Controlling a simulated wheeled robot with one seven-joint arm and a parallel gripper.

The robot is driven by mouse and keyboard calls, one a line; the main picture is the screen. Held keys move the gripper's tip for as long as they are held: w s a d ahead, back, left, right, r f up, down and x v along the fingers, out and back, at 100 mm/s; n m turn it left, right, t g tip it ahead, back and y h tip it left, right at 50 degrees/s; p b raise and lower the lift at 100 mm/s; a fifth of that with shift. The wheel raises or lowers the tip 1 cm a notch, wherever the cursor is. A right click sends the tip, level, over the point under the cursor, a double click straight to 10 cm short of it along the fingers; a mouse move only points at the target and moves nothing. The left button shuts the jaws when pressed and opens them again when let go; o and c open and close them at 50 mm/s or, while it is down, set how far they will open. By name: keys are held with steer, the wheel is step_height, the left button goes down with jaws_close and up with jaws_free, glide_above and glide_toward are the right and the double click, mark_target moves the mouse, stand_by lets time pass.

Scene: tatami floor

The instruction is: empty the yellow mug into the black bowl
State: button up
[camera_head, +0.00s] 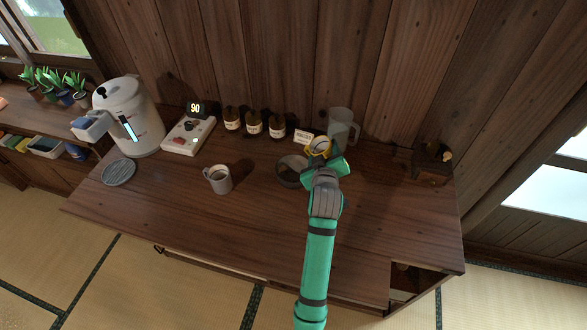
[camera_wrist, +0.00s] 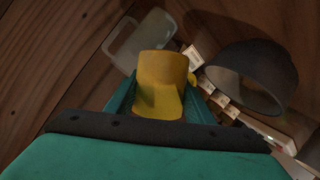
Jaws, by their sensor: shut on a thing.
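The yellow mug (camera_head: 319,147) is held in my gripper (camera_head: 325,160) above the back right part of the table. In the wrist view the yellow mug (camera_wrist: 162,82) sits between the two green fingers, which are shut on it. It looks tilted; its contents cannot be made out. The black bowl (camera_head: 289,172) stands on the table just left of my gripper, partly hidden behind it. In the wrist view the dark bowl (camera_wrist: 250,75) shows to the right of the mug, apart from it.
A clear pitcher (camera_head: 342,124) stands close behind my gripper. A grey mug (camera_head: 218,180) stands left of the bowl. Several dark jars (camera_head: 253,123), a scale (camera_head: 188,135) and a white water boiler (camera_head: 130,115) line the back. A small wooden box (camera_head: 432,163) is at right. The front table (camera_head: 250,225) is clear.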

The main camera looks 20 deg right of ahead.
steer(key=shift+w+a+r+n+h, duration=0.15)
steer(key=shift+a+r+n+h, duration=0.3)
steer(key=shift+a, duration=0.2)
steer(key=shift+r+n, duration=0.15)
steer(key=shift+n, duration=0.2)
steer(key=shift+a+r+h+p, duration=0.1)
steer(key=shift+h+p, duration=0.15)
steer(key=shift+p, duration=0.05)
steer(key=shift+n, duration=0.4)
